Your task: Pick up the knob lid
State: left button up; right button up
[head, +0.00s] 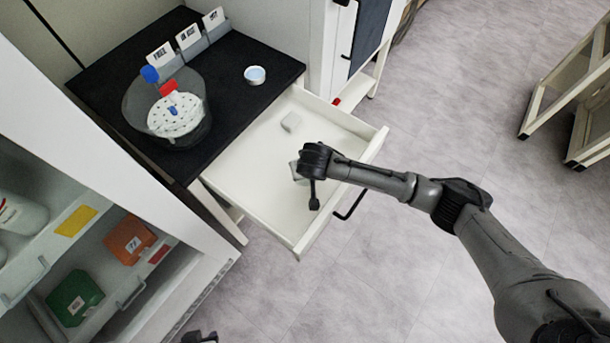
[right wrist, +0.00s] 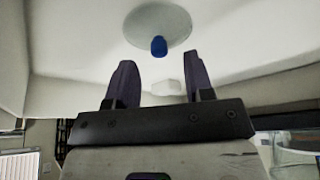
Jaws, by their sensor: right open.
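The knob lid, a pale grey disc (right wrist: 150,20) with a blue knob (right wrist: 158,46), shows at the top of the right wrist view. In the head view, a pale grey piece, probably this lid (head: 295,170), shows inside the open drawer, mostly hidden by my right arm's end. My right gripper (head: 314,203) points down over the drawer. In the right wrist view its two fingers (right wrist: 157,68) are apart and empty, with the knob in line with the gap between them. I cannot tell how far the knob is from the fingertips. A dark tip, probably my left gripper (head: 199,338), shows at the bottom edge.
The white drawer (head: 250,190) has raised walls and a dark handle. A small white block (head: 291,122) lies towards its back. A shelved cabinet stands at left.

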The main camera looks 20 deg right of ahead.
jog(key=shift+b+x, duration=0.35)
jog(key=shift+x, duration=1)
jog(key=shift+s, duration=0.1)
